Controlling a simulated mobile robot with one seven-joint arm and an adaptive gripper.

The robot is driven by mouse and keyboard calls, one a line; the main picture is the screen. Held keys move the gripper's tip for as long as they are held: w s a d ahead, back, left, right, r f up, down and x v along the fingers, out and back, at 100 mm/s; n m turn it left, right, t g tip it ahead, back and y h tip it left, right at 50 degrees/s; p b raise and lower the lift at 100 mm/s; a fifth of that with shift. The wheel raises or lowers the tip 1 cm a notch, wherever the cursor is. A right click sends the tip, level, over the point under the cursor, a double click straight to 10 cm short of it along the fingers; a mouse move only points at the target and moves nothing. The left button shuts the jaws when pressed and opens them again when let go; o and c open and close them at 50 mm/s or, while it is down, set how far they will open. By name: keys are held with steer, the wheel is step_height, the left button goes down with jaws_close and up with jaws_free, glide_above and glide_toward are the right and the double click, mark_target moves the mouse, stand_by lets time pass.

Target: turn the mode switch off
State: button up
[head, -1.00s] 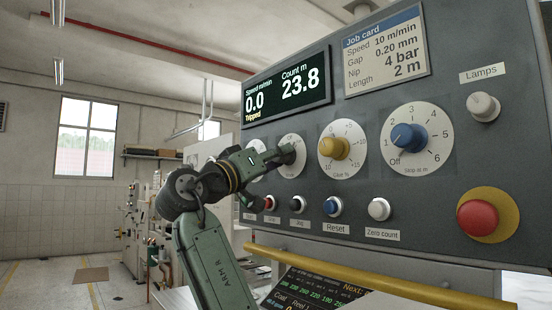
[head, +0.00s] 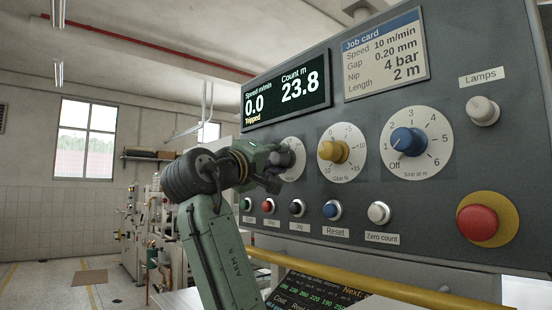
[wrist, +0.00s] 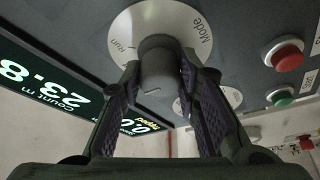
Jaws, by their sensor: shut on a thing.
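The mode switch is a dark grey knob on a round white dial on the panel. In the wrist view the knob (wrist: 158,62) sits between the two fingers of my gripper (wrist: 158,80), which is shut on it. The dial (wrist: 122,32) shows the words "Run" and "Mode" there; I cannot make out an "Off" mark, and the knob's pointer is not clear. In the head view my gripper (head: 284,162) reaches the same dial (head: 292,146) from the left and hides part of it.
A yellow knob (head: 333,151) and a blue knob (head: 408,141) are to the right. Push buttons, including a black one (head: 297,208) and a blue one (head: 332,209), line the panel below. A red mushroom button (head: 478,222) is at lower right. A yellow rail (head: 400,291) runs beneath.

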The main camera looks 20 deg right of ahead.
stand_by(0.4)
steer(key=o, duration=1.2)
steer(key=v, duration=1.2)
steer(key=shift+f, duration=0.1)
